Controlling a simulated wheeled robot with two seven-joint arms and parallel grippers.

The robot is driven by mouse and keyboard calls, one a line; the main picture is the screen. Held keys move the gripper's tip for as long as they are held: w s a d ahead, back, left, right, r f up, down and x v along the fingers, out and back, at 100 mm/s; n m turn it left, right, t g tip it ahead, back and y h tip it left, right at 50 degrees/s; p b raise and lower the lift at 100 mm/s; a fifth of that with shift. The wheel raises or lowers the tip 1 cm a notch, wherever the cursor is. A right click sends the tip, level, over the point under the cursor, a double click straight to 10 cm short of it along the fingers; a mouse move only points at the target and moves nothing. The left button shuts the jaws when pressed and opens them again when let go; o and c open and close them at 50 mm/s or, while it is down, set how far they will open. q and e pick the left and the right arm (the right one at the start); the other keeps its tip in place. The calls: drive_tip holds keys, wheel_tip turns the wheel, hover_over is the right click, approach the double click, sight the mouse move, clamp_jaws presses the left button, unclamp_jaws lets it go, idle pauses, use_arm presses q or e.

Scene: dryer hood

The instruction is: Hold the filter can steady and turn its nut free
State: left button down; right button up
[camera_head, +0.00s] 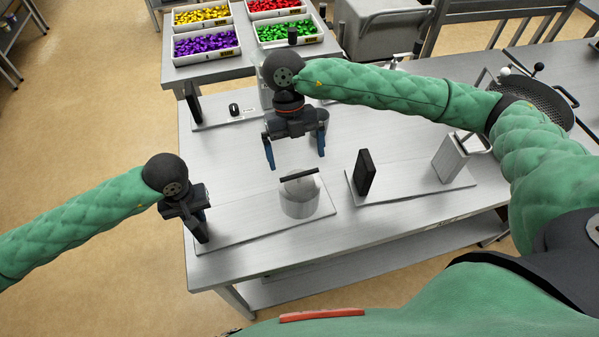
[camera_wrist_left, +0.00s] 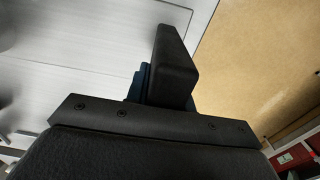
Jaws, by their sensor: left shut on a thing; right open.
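The filter can looks like a short grey metal cylinder (camera_head: 300,203) standing on a thin plate at the table's near side. A dark flat bar (camera_head: 299,175) lies across its top; I cannot tell whether this is the nut. My left gripper (camera_head: 200,228) is shut on a black upright block at the plate's left end, apart from the can. In the left wrist view the black block (camera_wrist_left: 176,68) stands at the jaws, with a little blue finger beside it. My right gripper (camera_head: 295,160) is open and empty, its blue fingers pointing down just behind and above the can.
A second plate to the right carries a black block (camera_head: 365,173) and a grey metal box (camera_head: 450,158). Another black block (camera_head: 193,102) stands at the back left. Bins of coloured pieces (camera_head: 206,41) sit on the far table. A dark round basket (camera_head: 535,102) is at the right.

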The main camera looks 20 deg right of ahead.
sight(299, 174)
drive_tip(key=x, duration=0.6)
drive_tip(key=shift+s+f, duration=0.1)
drive_tip(key=shift+f, duration=0.15)
drive_tip(key=shift+c, duration=0.4)
drive_tip(key=c, duration=0.6)
